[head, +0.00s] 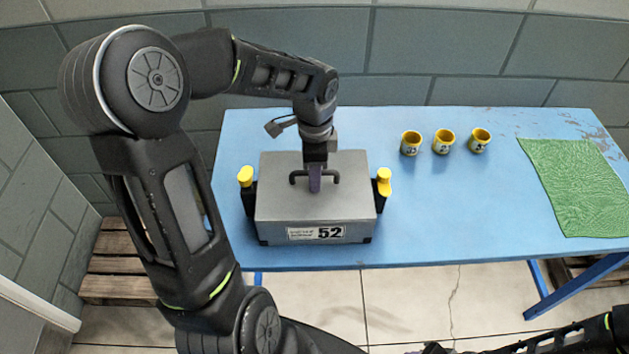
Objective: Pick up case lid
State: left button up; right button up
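The grey case (280,212) stands on the blue table, with a white label reading 52 on its front. Its flat grey lid (275,163) sits on top, with a black bar handle (297,178) in the middle. Black latches with yellow tops stand at its left side (246,177) and right side (384,183). My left gripper (315,184) points down at the handle's middle, with a purple finger in front of the bar. The other finger is hidden, so I cannot tell whether it grips. My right arm shows at the bottom right edge; its gripper is out of view.
Three yellow cups (411,143) (444,141) (479,140) with dark-marked labels stand to the right of the case. A green textured mat (575,185) lies at the right of the blue table (450,215). A block wall (450,50) stands behind.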

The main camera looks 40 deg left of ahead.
pick_arm(q)
jog(key=shift+c, duration=0.4)
grip_shut()
dwell(0.4)
dwell(1.0)
